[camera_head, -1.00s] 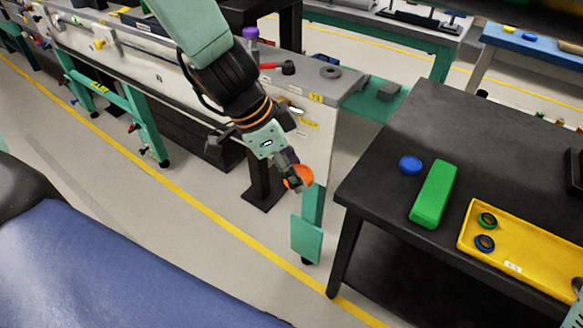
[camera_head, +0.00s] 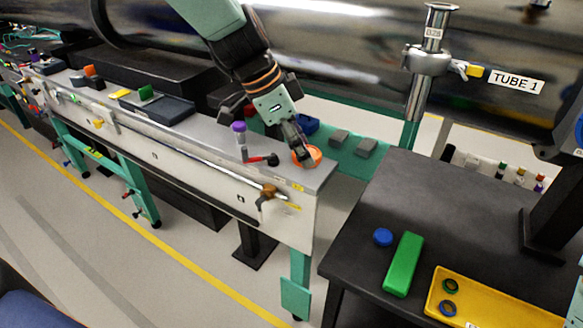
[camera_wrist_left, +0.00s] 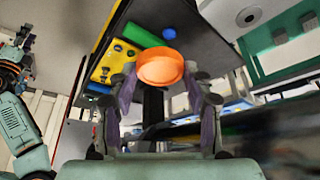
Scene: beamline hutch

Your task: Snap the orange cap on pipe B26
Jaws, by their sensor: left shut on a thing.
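The orange cap (camera_head: 308,157) is a short round piece held at the fingertips of my left gripper (camera_head: 299,147). In the head view it appears over the near end of the grey bench top. In the left wrist view the cap (camera_wrist_left: 160,67) sits between the two fingers' tips, its round face visible. A vertical metal pipe (camera_head: 420,95) stands at the upper right, away from the cap. It has a clamp, a flanged top and a small label (camera_head: 433,32) that reads like B26 but is blurred. My right gripper does not show.
A large shiny tube labelled TUBE 1 (camera_head: 516,82) runs behind the pipe. The black table (camera_head: 400,190) bears a blue cap (camera_head: 383,237), a green block (camera_head: 403,264) and a yellow tray (camera_head: 505,293) with rings. A purple-topped bottle (camera_head: 240,135) and red-handled tool (camera_head: 262,160) are near my left gripper.

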